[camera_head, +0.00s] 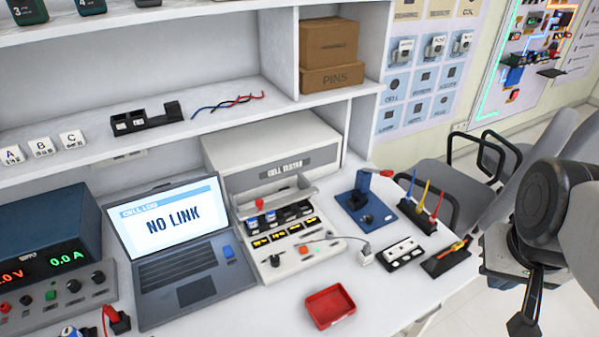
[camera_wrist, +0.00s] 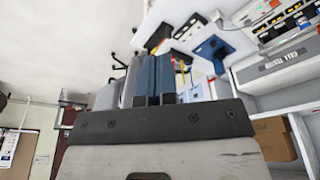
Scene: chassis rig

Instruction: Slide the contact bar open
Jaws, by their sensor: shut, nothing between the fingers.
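The cell tester (camera_head: 270,158) is a pale box with a sloped front panel, standing right of the laptop. Its contact bar (camera_head: 283,193) is a grey strip across the upper panel, with a red knob (camera_head: 259,203) near its left end. Dark cells sit in a row just below the bar. The tester (camera_wrist: 278,64) shows upside down at the upper right of the wrist view. My gripper (camera_head: 524,318) hangs off the right side of the bench, well away from the bar. Its fingers (camera_wrist: 153,78) are together and empty in the wrist view.
A blue fixture (camera_head: 364,212), a rack of coloured tools (camera_head: 421,216) and dark trays stand right of the tester. A red tray (camera_head: 330,306) lies in front. The laptop (camera_head: 182,245) reads NO LINK. Chairs (camera_head: 455,180) stand beyond the bench's right edge. A shelf overhangs the back.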

